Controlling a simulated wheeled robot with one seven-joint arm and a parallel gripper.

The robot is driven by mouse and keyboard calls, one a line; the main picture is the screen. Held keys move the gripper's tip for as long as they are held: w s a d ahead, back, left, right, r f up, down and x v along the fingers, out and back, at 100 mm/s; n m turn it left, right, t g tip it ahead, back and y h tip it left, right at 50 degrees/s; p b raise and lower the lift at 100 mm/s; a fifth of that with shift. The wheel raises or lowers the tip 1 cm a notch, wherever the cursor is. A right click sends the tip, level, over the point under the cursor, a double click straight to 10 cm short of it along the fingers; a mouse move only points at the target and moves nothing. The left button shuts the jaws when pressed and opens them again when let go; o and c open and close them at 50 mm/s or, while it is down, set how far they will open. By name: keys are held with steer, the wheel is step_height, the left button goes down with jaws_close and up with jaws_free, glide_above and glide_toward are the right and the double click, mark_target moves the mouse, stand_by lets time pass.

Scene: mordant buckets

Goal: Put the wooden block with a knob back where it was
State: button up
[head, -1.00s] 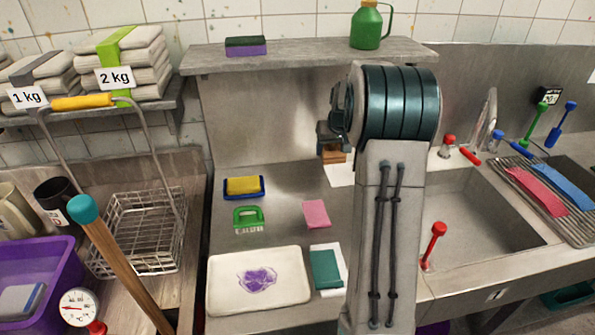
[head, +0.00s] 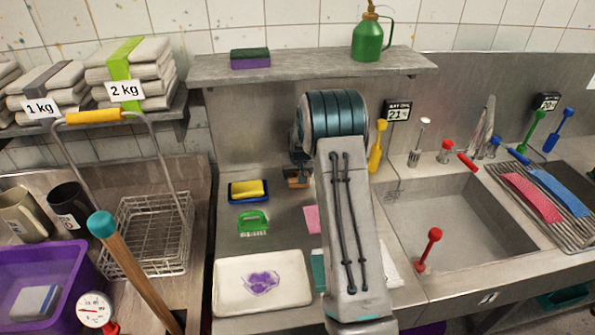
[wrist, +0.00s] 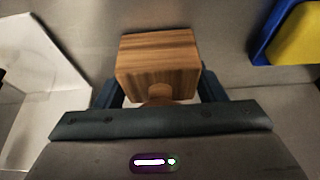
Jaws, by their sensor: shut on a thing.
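The wooden block (wrist: 158,62) is brown with clear grain, and its round knob (wrist: 158,92) points toward my wrist. My gripper (wrist: 160,94) is shut on it, with one dark finger on each side of the knob end. In the head view the block (head: 298,180) shows as a small brown patch under my gripper (head: 300,166), over the back of the steel counter. My arm hides part of that area. I cannot tell whether the block touches the counter.
A white tray (head: 222,297) with a purple stain is nearer. A pink cloth (head: 311,219) is partly hidden. A shelf (head: 310,68) hangs behind; the sink (head: 460,225) is right.

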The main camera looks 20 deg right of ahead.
steer(key=shift+f, duration=0.2)
steer(key=o, duration=1.1)
steer(key=shift+r, duration=0.1)
steer(key=shift+c, duration=0.2)
